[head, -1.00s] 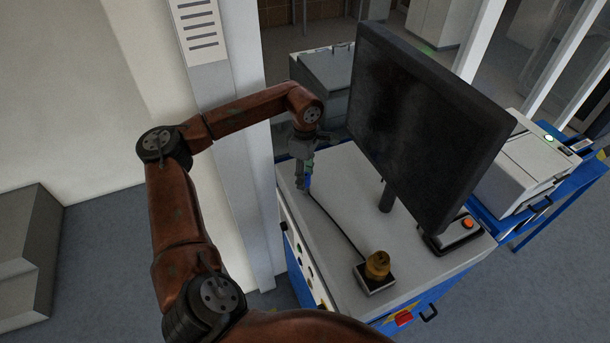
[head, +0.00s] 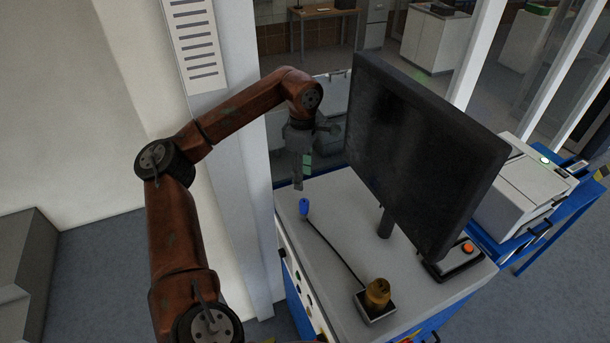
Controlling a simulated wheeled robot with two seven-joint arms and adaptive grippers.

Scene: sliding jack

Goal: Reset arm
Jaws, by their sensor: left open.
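My left arm (head: 182,235), rust-red with dark joints, comes in from the lower left and bends over the workstation. My left gripper (head: 302,172) hangs pointing down above the back left of the grey worktop (head: 345,215). It is open and empty. A blue plug (head: 304,207) stands on the worktop just below the fingers, apart from them. A black cable runs from the plug to a small block with a brass-coloured knob (head: 377,293) at the front. My right gripper is not in view.
A large dark monitor (head: 425,150) stands on the worktop to the right of my gripper. A small box with an orange button (head: 467,248) is beside it. A pale post (head: 245,180) rises close behind my forearm. A white machine (head: 525,185) stands at the right.

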